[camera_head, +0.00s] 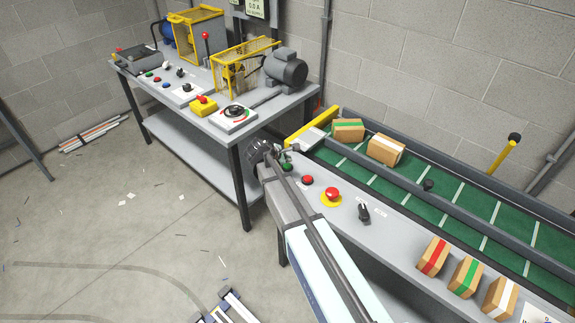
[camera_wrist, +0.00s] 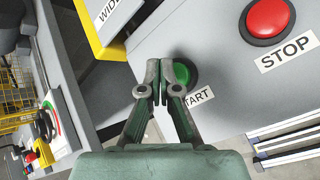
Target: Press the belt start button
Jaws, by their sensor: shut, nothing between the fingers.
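The green belt start button (camera_wrist: 182,74) shows in the wrist view on the grey control panel, beside a label partly hidden so that "TART" reads. My gripper (camera_wrist: 158,68) is shut and empty, its fingertips just left of the button and overlapping its edge in the picture. I cannot tell whether they touch it. In the head view my gripper (camera_head: 280,152) is at the panel's left end, and the green button (camera_head: 286,167) shows just below the fingers, partly covered. The red stop button (camera_wrist: 267,17) is up and right of the start button in the wrist view.
A red emergency button on a yellow base (camera_head: 331,195) and a black selector knob (camera_head: 364,212) stand along the panel. The green belt (camera_head: 410,195) carries boxes behind a rail. A workbench (camera_head: 215,125) with machines stands left. A yellow-edged part (camera_wrist: 97,35) is close to my gripper.

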